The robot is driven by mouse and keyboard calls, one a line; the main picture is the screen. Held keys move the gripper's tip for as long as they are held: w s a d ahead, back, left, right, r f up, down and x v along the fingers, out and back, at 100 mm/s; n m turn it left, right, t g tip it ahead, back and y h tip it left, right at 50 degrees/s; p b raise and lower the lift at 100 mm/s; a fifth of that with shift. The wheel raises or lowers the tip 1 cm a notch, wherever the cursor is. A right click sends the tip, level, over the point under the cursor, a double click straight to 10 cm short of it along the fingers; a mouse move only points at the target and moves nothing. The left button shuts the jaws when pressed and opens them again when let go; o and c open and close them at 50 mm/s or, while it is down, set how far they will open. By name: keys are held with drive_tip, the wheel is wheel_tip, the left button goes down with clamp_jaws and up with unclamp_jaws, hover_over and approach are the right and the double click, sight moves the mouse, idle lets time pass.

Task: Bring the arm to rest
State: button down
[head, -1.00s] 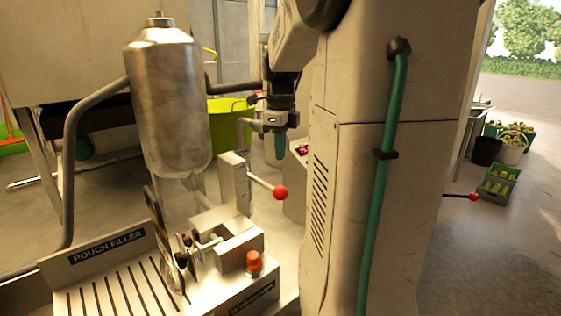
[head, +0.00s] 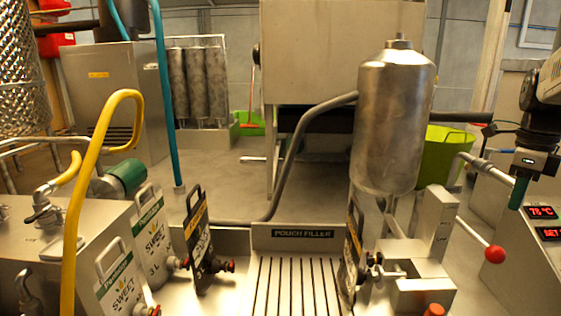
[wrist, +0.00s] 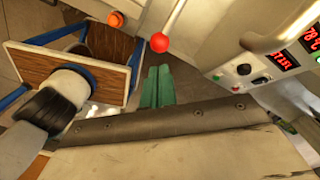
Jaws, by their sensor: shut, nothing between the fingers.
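My gripper (head: 518,194) hangs at the right edge of the head view, with its green fingers pointing down. In the wrist view the two green fingers (wrist: 157,84) lie side by side, shut with nothing between them. In the head view the gripper is above and to the right of the red ball knob (head: 495,254) of the pouch filler's lever, apart from it. The wrist view shows a red knob (wrist: 160,42) beyond the fingertips. Most of my arm is cut off by the head view's right edge.
The pouch filler's steel tank (head: 393,120) stands left of my gripper. A red-lit display panel (head: 541,212) is close below it. Labelled pouches (head: 153,235) and a yellow hose (head: 90,190) are at left. A green tub (head: 440,158) stands behind.

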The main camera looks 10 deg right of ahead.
drive_tip(key=s+a+f+n, duration=0.2)
drive_tip(key=s+a+n, duration=0.2)
drive_tip(key=a+n, duration=0.6)
drive_tip(key=s+a+f+n+t, duration=0.1)
drive_tip(key=s+a+n, duration=0.3)
drive_tip(key=a+n, duration=0.6)
drive_tip(key=s+a+f+n, duration=0.3)
drive_tip(key=s+a+n, duration=0.1)
drive_tip(key=a+n, duration=0.6)
